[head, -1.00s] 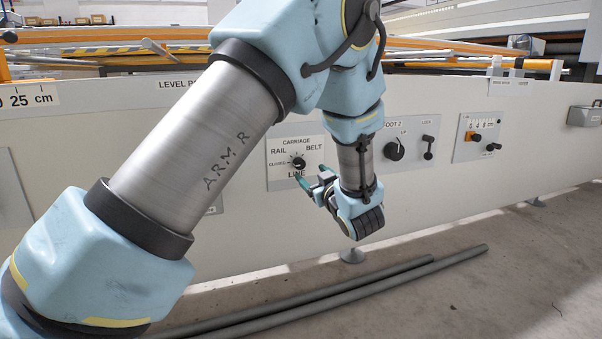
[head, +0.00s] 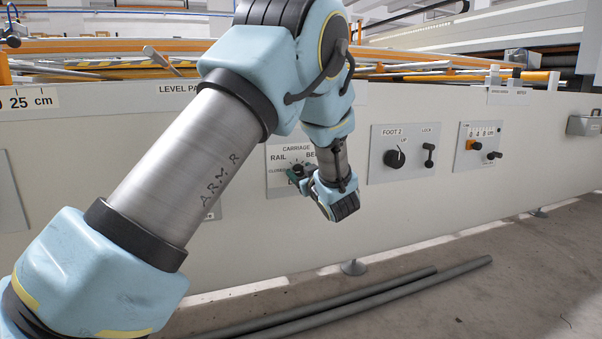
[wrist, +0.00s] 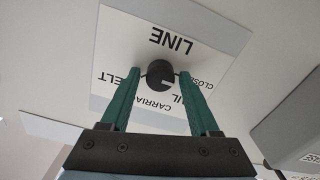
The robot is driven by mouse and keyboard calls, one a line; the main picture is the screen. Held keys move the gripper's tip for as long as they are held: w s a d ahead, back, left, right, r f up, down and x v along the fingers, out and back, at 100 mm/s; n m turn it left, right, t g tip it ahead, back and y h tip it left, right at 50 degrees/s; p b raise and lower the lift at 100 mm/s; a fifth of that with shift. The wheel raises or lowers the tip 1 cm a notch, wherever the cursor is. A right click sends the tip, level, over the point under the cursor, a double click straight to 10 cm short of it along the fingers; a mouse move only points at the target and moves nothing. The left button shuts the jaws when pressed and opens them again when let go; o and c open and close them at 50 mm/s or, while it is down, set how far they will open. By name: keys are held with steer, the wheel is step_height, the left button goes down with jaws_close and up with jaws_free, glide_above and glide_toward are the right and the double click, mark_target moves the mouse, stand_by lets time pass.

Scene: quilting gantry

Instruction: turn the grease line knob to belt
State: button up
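The grease line knob (wrist: 159,76) is a round black knob on a white plate (wrist: 215,35). The wrist view shows the plate upside down, with LINE, CLOSED, CARRIAGE and partly hidden RAIL and BELT lettering. A short white mark on the knob points roughly to the CLOSED/RAIL side; its exact setting is unclear. My gripper (wrist: 159,74) is open, its two green fingers on either side of the knob with small gaps visible.
To the right on the same wall are the FOOT 2 panel (head: 403,153) with a dial and a LOCK lever, and a panel with an orange part (head: 478,145). Grey pipes (head: 400,292) lie on the floor below. A dark grey block (wrist: 290,125) stands at the right in the wrist view.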

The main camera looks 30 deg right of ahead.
jaws_close()
steer(key=shift+r+p, duration=0.1)
steer(key=shift+p, duration=0.3)
